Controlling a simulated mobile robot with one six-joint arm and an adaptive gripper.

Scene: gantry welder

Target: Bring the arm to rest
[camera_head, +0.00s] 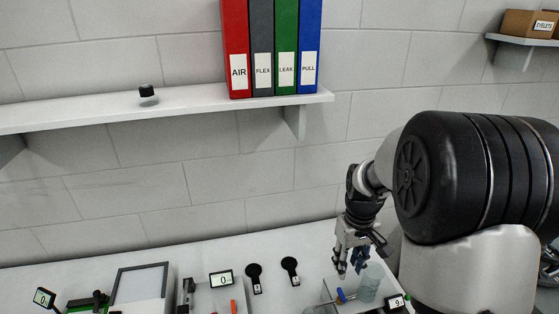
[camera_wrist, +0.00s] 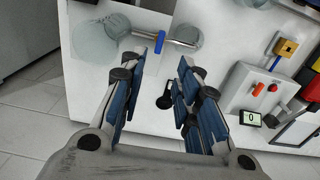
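My arm (camera_head: 465,180) fills the right side of the head view and bends down toward the white bench (camera_head: 205,255). My gripper (camera_head: 350,268) points down, close to a glass cylinder (camera_head: 369,284) with a blue-handled part (camera_head: 342,296) beside it. In the wrist view my gripper (camera_wrist: 172,58) has its blue-padded fingers apart, with nothing held between them. The bench top and a black round piece (camera_wrist: 165,101) show through the gap. The height of the fingertips above the bench is hard to tell.
A wall shelf (camera_head: 180,104) holds red (camera_head: 236,45), grey, green and blue binders and a small black piece (camera_head: 147,91). Two black round-headed pieces (camera_head: 254,277) lie on the bench. Small displays (camera_head: 221,279) and a grey frame (camera_head: 140,284) stand left. The bench's back strip is clear.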

